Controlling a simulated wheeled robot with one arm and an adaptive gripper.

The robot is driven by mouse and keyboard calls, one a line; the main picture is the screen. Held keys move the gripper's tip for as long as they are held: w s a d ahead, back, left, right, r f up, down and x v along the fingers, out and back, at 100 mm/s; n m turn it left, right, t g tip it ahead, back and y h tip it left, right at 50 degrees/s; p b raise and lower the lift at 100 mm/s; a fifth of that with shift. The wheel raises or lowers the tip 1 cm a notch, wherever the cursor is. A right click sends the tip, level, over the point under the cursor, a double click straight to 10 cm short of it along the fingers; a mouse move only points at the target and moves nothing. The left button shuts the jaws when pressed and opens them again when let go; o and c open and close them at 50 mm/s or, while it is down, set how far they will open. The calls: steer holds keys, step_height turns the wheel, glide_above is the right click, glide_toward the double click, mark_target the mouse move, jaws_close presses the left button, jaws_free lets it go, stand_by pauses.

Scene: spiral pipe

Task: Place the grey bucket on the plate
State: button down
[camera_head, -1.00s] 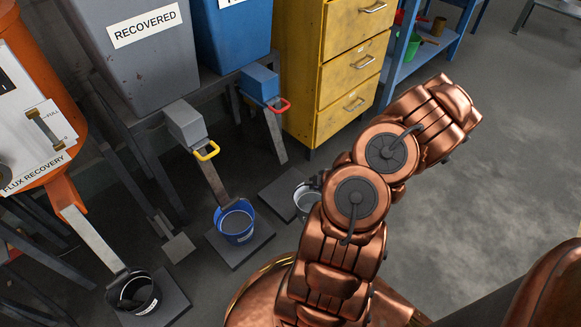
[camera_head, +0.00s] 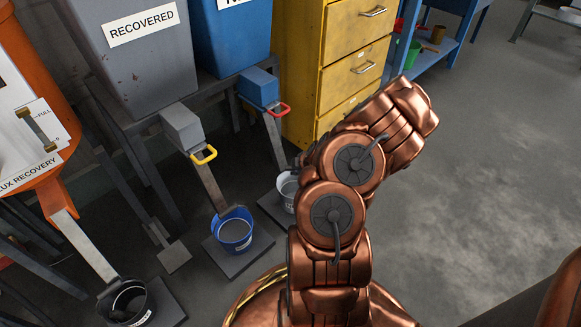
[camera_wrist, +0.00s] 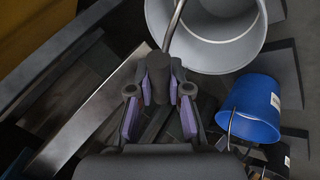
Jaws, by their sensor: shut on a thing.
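The grey bucket (camera_head: 287,191) shows in the head view just left of my arm, which hides its right part. It is close to the lower end of the chute with the red handle. A dark flat plate (camera_head: 268,206) shows partly at its lower left; I cannot tell whether the bucket touches it. In the wrist view the grey bucket (camera_wrist: 215,45) fills the top, with its open mouth towards the camera. In the head view the gripper is hidden behind my arm.
A blue bucket (camera_head: 233,231) stands on its own plate (camera_head: 212,254) to the left, and a black bucket (camera_head: 130,303) farther left. The red-handled chute (camera_head: 275,138) and yellow-handled chute (camera_head: 211,188) slope down close by. A yellow cabinet (camera_head: 335,65) stands behind. Floor at right is clear.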

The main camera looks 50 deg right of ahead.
steer(key=shift+w+d+f+b, duration=0.1)
steer(key=shift+w+f+b, duration=0.2)
steer(key=shift+w, duration=0.25)
steer(key=shift+w+d+f+b, duration=0.1)
steer(key=shift+w+f+b, duration=0.1)
steer(key=shift+w+b, duration=0.35)
steer(key=shift+w+d+f+b, duration=0.1)
steer(key=shift+w+f+b, duration=0.15)
steer(key=shift+w, duration=0.35)
steer(key=c, duration=1.1)
jaws_free()
